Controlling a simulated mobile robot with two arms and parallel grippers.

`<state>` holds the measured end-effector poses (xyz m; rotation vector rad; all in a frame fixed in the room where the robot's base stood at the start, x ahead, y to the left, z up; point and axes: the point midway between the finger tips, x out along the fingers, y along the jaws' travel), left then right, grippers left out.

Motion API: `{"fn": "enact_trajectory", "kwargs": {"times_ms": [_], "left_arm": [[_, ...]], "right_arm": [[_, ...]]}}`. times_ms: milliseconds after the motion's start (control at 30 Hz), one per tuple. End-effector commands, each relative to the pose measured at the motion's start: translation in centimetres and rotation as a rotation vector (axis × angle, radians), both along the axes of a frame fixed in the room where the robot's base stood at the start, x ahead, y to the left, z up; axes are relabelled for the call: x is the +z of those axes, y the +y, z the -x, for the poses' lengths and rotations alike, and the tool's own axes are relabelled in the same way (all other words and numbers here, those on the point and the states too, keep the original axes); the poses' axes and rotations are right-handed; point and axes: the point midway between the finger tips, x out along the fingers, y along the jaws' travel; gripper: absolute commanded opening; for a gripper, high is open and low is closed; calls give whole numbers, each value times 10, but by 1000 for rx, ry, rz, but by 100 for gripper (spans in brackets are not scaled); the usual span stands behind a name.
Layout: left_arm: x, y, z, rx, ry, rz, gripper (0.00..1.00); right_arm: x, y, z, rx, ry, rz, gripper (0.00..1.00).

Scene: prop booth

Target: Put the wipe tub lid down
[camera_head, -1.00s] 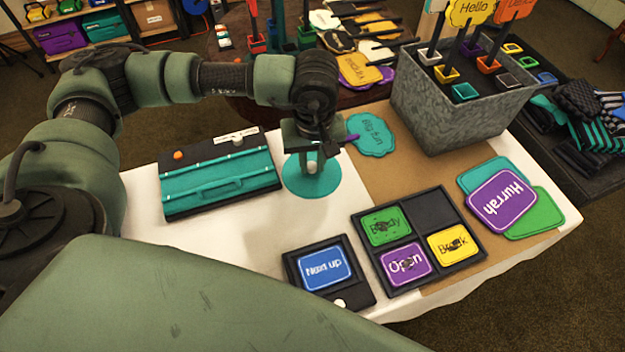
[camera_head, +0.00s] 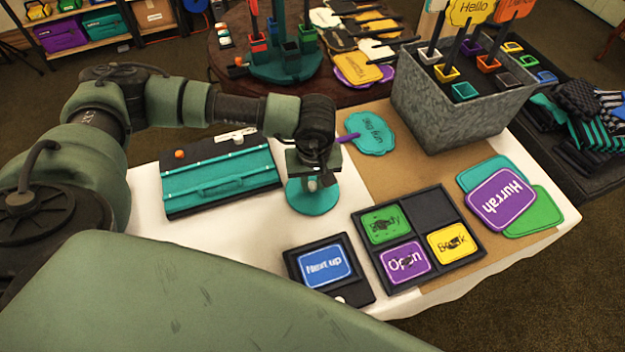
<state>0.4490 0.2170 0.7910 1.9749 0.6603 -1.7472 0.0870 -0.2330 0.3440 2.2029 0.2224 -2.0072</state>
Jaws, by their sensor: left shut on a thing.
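The wipe tub lid appears as a round teal disc (camera_head: 313,202) with a small pale knob, below my left gripper (camera_head: 313,182) at the middle of the white tabletop. My left gripper points down and is shut on the lid at its knob; the fingers partly hide the disc's top. I cannot tell whether the disc touches the cloth. No open tub can be made out. My right gripper is out of view.
A black-and-teal case (camera_head: 222,182) lies left of the lid. In front are a "Next up" card holder (camera_head: 372,292) and a compartment tray (camera_head: 432,212). A teal sign (camera_head: 371,135) lies behind right. A grey bin (camera_head: 450,118) stands at the back. White cloth is bare around the disc.

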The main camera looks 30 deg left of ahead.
Motion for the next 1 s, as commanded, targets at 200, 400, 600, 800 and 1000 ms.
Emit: {"fn": "enact_trajectory", "kwargs": {"times_ms": [200,400,600,800,1000], "left_arm": [[-1,0,0,0,0,0,43],[0,0,0,0,0,0,43],[14,-1,0,-1,-3,2,43],[56,-4,4,-2,-5,2,43],[96,-7,9,-1,-3,1,43]], "right_arm": [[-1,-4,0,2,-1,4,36],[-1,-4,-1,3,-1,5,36],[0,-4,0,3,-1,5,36],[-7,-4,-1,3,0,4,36],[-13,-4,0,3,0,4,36]]}}
